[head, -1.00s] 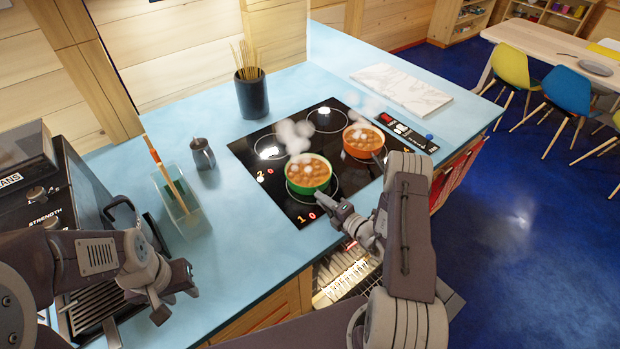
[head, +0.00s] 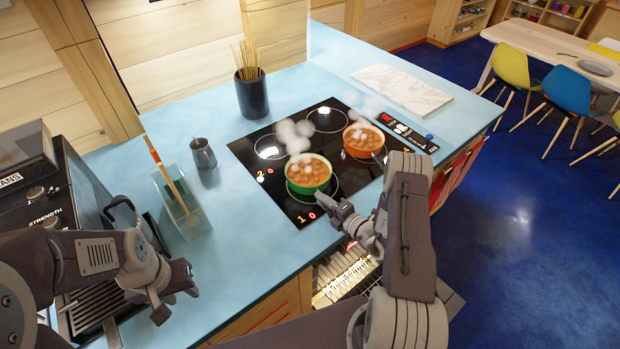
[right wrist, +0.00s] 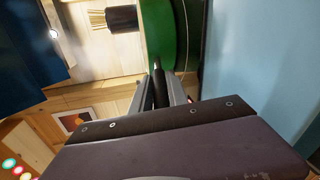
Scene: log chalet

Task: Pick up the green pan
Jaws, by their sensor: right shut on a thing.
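The green pan (head: 308,184), filled with brown food and steaming, sits on the front burner of the black cooktop (head: 257,177). Its handle points toward my right gripper (head: 331,209), which is at the front edge of the cooktop. In the right wrist view the right gripper's fingers (right wrist: 160,92) are closed on the pan's dark handle, with the green pan side (right wrist: 165,35) just beyond. My left gripper (head: 175,298) is over the counter beside the coffee machine, well away from the pan. Its fingertips look apart with nothing between them.
An orange pan (head: 363,152) steams on the burner to the right. A marble board (head: 402,90) lies at the back right.

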